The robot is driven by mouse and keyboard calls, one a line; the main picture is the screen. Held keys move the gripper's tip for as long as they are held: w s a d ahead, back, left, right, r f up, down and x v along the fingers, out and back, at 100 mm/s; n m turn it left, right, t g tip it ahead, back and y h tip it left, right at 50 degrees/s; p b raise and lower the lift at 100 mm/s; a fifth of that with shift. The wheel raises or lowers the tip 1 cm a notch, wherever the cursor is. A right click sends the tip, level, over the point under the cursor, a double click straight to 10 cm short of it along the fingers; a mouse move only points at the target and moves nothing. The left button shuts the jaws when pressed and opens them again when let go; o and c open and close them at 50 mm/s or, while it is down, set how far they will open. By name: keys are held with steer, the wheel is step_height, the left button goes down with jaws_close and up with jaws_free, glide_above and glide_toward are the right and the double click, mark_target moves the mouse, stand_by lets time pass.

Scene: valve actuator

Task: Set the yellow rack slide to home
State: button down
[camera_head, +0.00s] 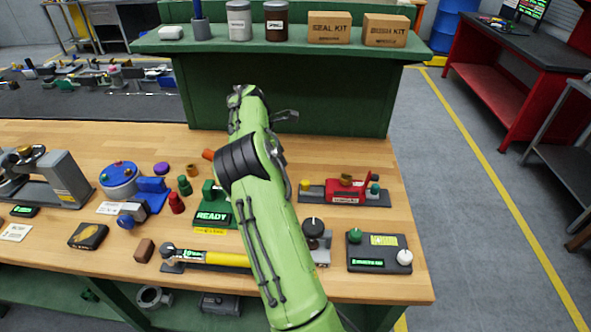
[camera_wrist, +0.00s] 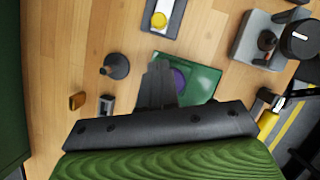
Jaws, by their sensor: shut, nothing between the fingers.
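The yellow rack slide (camera_head: 225,258) is a yellow bar in a dark rail at the front of the bench in the head view. A small green-lit display sits at its left part, and my arm covers its right end. What looks like its yellow end shows at the right of the wrist view (camera_wrist: 268,121), partly behind my gripper body. My gripper (camera_wrist: 158,68) is shut and empty, over a green plate with a purple disc (camera_wrist: 180,78), apart from the slide. In the head view my gripper is hidden behind my arm.
The green READY unit (camera_head: 212,213) stands behind the slide. A grey mount with a black knob (camera_head: 313,229) and a dark panel (camera_head: 380,252) are to the right. A red device (camera_head: 345,190) lies farther back. A brown block (camera_head: 144,250) is left of the slide.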

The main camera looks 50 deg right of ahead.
steer(key=s+d+f, duration=0.1)
steer(key=s+f, duration=0.1)
steer(key=b, duration=0.2)
glide_above(301, 190)
steer(key=w+a, duration=0.1)
steer(key=a, duration=0.1)
step_height(301, 190, down, 7)
steer(key=shift+a, duration=0.1)
steer(key=shift+s, duration=0.1)
steer(key=s+d, duration=0.2)
steer(key=s, duration=0.1)
steer(key=shift+s+d, duration=0.15)
steer(key=shift+d, duration=0.15)
steer(key=shift+r, duration=0.1)
steer(key=p+v, duration=0.7)
steer(key=v, duration=0.3)
